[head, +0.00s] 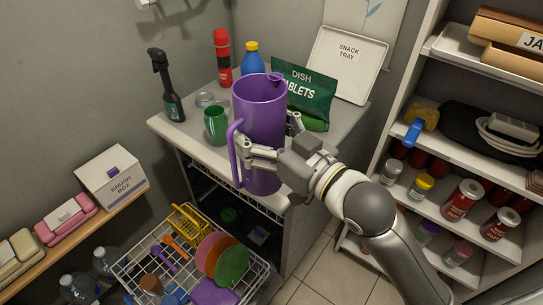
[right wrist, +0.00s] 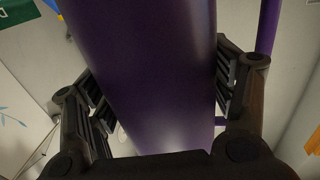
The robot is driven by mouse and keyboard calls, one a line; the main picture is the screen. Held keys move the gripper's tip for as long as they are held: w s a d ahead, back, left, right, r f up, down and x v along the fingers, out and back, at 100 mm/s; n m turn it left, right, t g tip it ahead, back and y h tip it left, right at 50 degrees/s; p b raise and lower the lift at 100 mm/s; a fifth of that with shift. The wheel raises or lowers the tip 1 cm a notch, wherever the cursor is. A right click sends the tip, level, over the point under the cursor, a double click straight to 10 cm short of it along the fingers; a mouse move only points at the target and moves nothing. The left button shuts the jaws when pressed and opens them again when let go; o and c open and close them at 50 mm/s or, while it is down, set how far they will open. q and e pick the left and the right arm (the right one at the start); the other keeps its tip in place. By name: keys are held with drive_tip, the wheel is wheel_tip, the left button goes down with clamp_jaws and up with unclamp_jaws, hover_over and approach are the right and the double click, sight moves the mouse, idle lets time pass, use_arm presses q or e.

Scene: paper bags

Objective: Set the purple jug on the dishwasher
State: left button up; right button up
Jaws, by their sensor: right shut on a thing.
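The purple jug (head: 260,118) is upright in my right gripper (head: 270,145), in front of the dishwasher top's front edge in the head view. The gripper's fingers are on both sides of its body, and the handle is on the left. In the right wrist view the jug (right wrist: 148,70) fills the middle between the two fingers. The dishwasher (head: 165,128) has a grey top and an open front with a dark inside. The jug hides part of its top and front. I cannot tell the gap between jug and top. My left gripper is not in view.
A dish rack (head: 125,268) is pulled out below. Shelves (head: 480,155) stand right.

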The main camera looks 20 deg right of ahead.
drive_tip(key=w+d+f+b, duration=0.1)
drive_tip(key=w+d+f, duration=0.7)
drive_tip(key=w+f, duration=0.3)
drive_tip(key=shift+f+b, duration=0.3)
drive_tip(key=shift+f, duration=0.55)
drive_tip(key=shift+f, duration=0.15)
drive_tip(key=o, duration=1.1)
